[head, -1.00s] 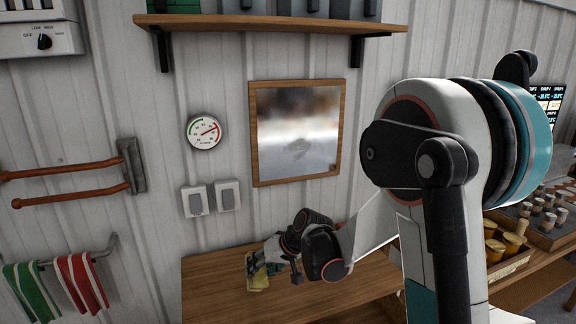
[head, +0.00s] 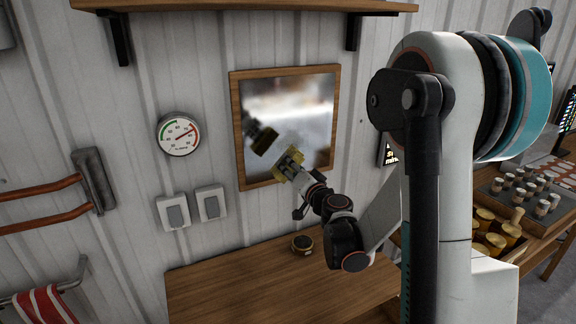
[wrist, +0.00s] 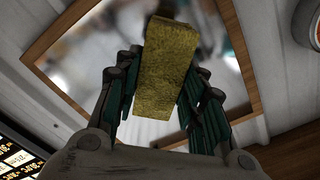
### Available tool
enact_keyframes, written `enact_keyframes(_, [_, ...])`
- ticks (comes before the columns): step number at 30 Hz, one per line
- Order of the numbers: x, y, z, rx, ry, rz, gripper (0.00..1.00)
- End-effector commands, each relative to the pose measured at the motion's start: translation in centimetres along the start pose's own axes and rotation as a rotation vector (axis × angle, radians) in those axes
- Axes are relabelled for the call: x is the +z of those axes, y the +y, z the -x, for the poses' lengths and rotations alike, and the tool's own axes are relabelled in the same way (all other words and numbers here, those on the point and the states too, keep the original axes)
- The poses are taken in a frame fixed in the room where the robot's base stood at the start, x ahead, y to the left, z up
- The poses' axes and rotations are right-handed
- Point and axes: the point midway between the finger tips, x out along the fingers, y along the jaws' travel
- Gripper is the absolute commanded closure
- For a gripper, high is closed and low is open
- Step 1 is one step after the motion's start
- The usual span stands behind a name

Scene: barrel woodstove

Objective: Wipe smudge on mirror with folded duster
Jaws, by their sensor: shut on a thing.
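The mirror (head: 312,105) hangs on the wall in a wooden frame; it also shows in the wrist view (wrist: 95,62). My gripper (head: 289,163) is in front of its lower part, shut on the folded yellow duster (wrist: 165,75). The duster sits between the fingers and points toward the glass.
A round dial (head: 178,134) and two switch boxes (head: 210,203) are on the wall left of the mirror. A shelf (head: 250,6) is above. A small round tin (head: 302,244) stands on the otherwise mostly clear wooden table (head: 235,285). Jars (head: 500,235) stand at right.

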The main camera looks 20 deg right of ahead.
Motion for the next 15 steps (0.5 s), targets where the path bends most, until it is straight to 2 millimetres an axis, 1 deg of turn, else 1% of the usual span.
enact_keyframes(15, [0.1,-0.1,-4.8,-0.002,-0.003,0.000,0.82])
